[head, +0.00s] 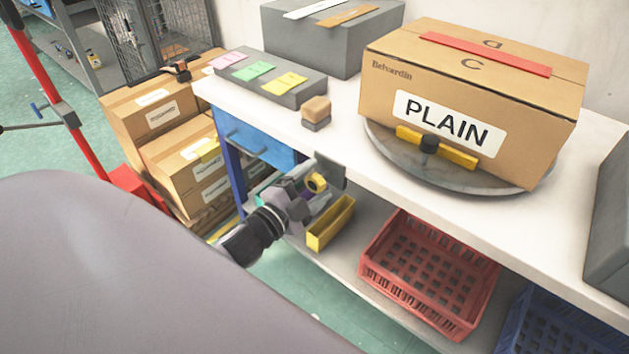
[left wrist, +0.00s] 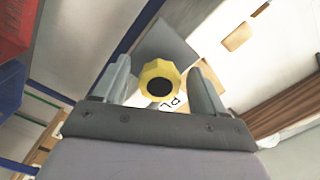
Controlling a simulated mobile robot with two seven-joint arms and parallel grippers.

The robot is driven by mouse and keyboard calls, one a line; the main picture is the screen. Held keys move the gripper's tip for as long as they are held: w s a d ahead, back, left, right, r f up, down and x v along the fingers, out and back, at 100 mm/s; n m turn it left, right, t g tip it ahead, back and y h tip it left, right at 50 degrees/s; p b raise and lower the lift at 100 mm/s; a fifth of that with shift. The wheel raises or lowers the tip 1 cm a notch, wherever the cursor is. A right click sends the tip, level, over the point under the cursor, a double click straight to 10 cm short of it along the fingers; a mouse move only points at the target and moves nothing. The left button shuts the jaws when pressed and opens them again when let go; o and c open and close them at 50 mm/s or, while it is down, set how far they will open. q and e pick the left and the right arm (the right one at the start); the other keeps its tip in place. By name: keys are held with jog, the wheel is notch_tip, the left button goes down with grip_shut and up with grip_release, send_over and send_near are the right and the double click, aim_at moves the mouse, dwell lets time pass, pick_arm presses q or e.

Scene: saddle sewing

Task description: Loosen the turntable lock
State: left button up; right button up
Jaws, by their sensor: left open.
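A yellow faceted knob with a dark centre (left wrist: 160,82) shows in the left wrist view, between my fingers. In the head view the yellow knob (head: 316,183) is at the table's front edge, by a grey plate (head: 331,171). My left gripper (head: 308,191) is open, with one finger on each side of the knob; I cannot tell whether they touch it. The round grey turntable (head: 400,168) stands on the table, with a cardboard box marked PLAIN (head: 385,90) on it. A yellow bar with a black knob (head: 429,145) is at the box's front. My right gripper is not in view.
The white table (head: 345,140) carries a grey block with coloured notes (head: 290,90), a small tan-topped block (head: 316,110) and a grey box (head: 330,40). Below are a yellow bin (head: 331,223), a red crate (head: 430,270) and a blue crate (head: 545,325). Cartons (head: 165,125) stand left.

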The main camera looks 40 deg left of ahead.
pick_arm(q)
jog(key=s, duration=0.6)
jog(key=shift+s+a, duration=0.25)
jog(key=shift+a, duration=0.05)
